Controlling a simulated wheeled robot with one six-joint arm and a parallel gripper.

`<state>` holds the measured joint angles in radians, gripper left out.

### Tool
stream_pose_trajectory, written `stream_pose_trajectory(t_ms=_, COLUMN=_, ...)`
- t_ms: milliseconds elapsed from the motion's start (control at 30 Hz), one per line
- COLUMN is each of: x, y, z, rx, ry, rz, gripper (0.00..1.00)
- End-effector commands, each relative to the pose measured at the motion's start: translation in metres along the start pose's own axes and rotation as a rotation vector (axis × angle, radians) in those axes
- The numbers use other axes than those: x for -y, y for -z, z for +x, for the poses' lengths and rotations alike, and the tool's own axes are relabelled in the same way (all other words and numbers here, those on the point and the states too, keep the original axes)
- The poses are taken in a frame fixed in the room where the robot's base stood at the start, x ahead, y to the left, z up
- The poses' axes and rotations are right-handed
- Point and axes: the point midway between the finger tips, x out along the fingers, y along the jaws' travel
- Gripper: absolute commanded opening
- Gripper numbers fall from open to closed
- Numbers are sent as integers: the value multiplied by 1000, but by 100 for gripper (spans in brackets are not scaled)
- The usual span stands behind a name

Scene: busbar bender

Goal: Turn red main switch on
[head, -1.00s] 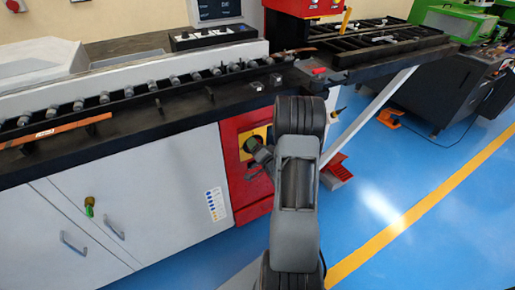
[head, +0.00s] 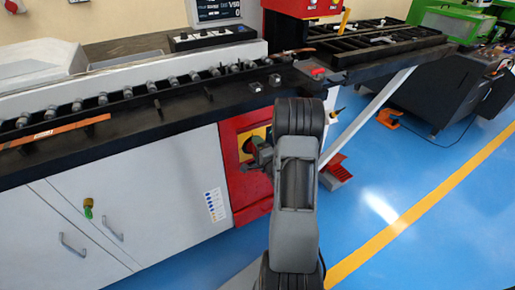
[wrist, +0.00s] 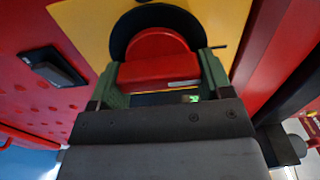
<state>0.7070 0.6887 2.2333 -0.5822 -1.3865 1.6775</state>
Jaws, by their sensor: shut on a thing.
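The red main switch (wrist: 157,60) is a red knob with a raised grip bar, on a round black base over a yellow plate (wrist: 82,30). In the wrist view my gripper (wrist: 160,75) has one finger on each side of the bar and is shut on it. The bar lies roughly level across that picture. In the head view my gripper (head: 260,155) is at the yellow plate on the red panel (head: 238,190) of the machine's front. My gripper and arm hide most of the switch there.
A dark latch (wrist: 56,68) sits on the red panel beside the switch. White cabinet doors (head: 90,225) with handles are to the left. The machine's dark worktop (head: 180,112) runs above, with a display (head: 217,10) behind it. Blue floor lies open at right.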

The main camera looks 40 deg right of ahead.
Motion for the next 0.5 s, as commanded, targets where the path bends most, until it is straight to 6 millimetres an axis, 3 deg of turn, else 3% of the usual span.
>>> stream_pose_trajectory(t_ms=500, x=0, y=0, z=0, rx=-1, ry=0, rz=31, gripper=49)
